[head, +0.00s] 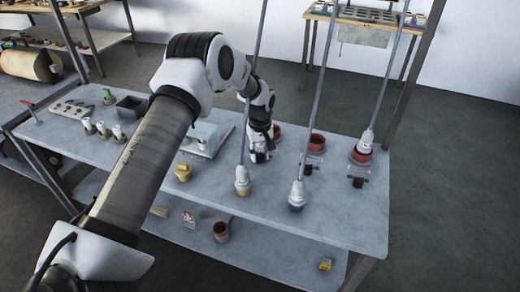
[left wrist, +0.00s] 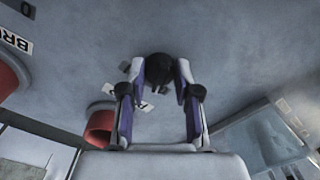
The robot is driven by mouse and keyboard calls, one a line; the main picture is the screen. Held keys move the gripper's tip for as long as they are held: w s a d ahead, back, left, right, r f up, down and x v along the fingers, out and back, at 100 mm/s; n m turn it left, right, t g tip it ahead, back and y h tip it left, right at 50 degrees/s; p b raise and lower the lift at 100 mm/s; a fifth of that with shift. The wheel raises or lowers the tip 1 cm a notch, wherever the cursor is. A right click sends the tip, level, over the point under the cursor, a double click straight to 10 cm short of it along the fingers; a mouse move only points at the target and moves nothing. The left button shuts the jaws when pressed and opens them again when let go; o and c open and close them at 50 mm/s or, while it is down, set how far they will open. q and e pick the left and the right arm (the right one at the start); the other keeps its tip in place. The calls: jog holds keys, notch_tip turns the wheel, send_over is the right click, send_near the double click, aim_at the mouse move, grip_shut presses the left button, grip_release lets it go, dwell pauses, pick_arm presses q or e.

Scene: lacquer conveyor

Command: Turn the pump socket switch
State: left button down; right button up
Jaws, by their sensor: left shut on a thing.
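My left gripper (head: 260,155) reaches down to the tabletop beside the leftmost red socket (head: 277,131). In the left wrist view its fingers (left wrist: 160,75) are closed around a black switch knob (left wrist: 158,66) on the grey surface. A label beside the knob is partly hidden by the fingers, so I cannot read which socket it names. A middle red socket (head: 317,143) and a right red socket (head: 360,156) each have a dark switch (head: 357,182) in front. My right gripper is not in view.
Cables hang over the table (head: 335,215), ending in a yellow plug (head: 242,181), a blue plug (head: 296,196) and a white plug (head: 365,143) at the right socket. A grey box (head: 131,106), white fittings (head: 103,129) and a clear case (head: 203,138) stand to the left.

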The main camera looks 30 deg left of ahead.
aim_at(260, 153)
pick_arm(q)
jog(key=shift+n+p, duration=0.35)
jog(key=shift+n, duration=0.45)
jog(key=c, duration=0.8)
grip_release()
jog(key=shift+f, duration=0.1)
notch_tip(260, 153, up, 12)
